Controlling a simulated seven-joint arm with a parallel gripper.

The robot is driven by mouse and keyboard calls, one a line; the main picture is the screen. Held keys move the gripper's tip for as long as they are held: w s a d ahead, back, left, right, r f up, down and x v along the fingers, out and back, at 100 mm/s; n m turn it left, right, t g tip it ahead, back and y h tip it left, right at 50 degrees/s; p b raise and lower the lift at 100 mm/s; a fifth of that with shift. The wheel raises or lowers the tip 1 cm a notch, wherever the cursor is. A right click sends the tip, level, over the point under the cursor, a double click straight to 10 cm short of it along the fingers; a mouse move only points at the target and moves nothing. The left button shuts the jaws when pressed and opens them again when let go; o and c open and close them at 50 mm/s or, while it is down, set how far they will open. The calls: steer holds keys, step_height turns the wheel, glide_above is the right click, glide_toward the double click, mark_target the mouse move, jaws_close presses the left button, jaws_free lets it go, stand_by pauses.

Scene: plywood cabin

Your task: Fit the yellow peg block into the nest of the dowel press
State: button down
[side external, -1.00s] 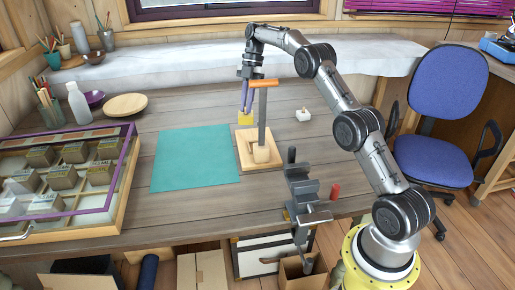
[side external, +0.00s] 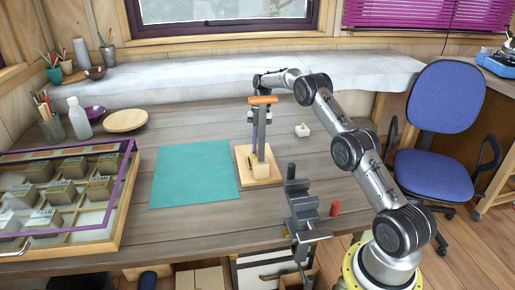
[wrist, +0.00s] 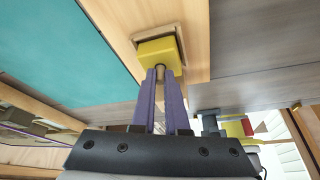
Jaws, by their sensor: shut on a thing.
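The yellow peg block (wrist: 160,54) is in the wrist view, with a short peg pointing toward my gripper (wrist: 160,74). The purple fingers are shut on that peg. The block lies within the light wooden rim of the nest (wrist: 143,35), with dark gaps along its edges; I cannot tell how deep it sits. In the side external view, the dowel press has a wooden base (side external: 243,157), a grey post (side external: 262,145) and an orange handle (side external: 263,100). My gripper (side external: 254,151) is low behind the post, which hides the block there.
A teal mat (side external: 194,174) lies left of the press. A glass-topped sample case (side external: 60,200) is at far left. A grey vise (side external: 302,205) and a red cylinder (side external: 335,208) are at the front edge. A small white block (side external: 302,131) stands behind right.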

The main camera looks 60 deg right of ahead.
steer(key=shift+f, duration=0.3)
steer(key=c, duration=0.9)
jaws_free()
steer(key=shift+f, duration=0.1)
steer(key=shift+v, duration=3.85)
